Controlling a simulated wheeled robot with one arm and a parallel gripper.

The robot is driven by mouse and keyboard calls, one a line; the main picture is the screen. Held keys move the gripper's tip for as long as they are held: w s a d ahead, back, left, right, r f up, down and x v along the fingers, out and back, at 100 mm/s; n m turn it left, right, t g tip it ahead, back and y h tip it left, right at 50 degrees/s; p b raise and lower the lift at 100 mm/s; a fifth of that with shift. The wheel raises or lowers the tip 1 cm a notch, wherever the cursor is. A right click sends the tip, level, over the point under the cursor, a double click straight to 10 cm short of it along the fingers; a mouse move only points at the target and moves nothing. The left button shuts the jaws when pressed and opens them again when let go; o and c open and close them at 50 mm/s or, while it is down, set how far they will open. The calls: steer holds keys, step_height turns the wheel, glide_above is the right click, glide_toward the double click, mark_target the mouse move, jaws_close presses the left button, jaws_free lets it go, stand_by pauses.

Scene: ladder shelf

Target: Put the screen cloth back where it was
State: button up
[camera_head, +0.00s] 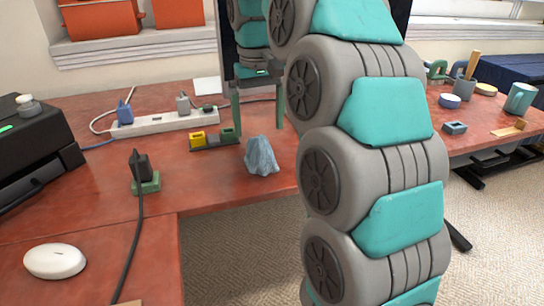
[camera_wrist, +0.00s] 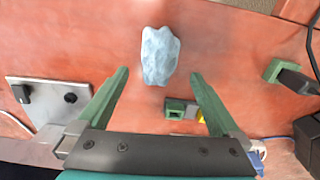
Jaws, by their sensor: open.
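The screen cloth (camera_head: 261,156) is a crumpled blue-grey piece that stands bunched up on the red desk near its front edge. In the wrist view the cloth (camera_wrist: 160,54) lies ahead of my fingertips, near the middle between them in left-right direction. My gripper (camera_head: 258,106) is open and empty, with its two green fingers pointing down above the desk, behind the cloth in the head view. In the wrist view my gripper (camera_wrist: 159,74) shows both fingers spread wide, apart from the cloth.
A yellow-and-green holder (camera_head: 214,139) sits left of the cloth. A white power strip (camera_head: 164,123) with plugs lies behind it. A green block with a black plug (camera_head: 146,183) and cable, and a white mouse (camera_head: 55,261), are at left. A mug (camera_head: 519,98) stands far right.

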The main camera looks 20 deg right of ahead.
steer(key=s+f, duration=0.7)
steer(key=s, duration=0.3)
steer(key=s+f+g, duration=0.1)
steer(key=s+f, duration=0.6)
steer(key=s, duration=0.4)
steer(key=s+f+g, duration=0.1)
steer(key=s+f, duration=0.6)
steer(key=s, duration=0.4)
steer(key=shift+m, duration=0.3)
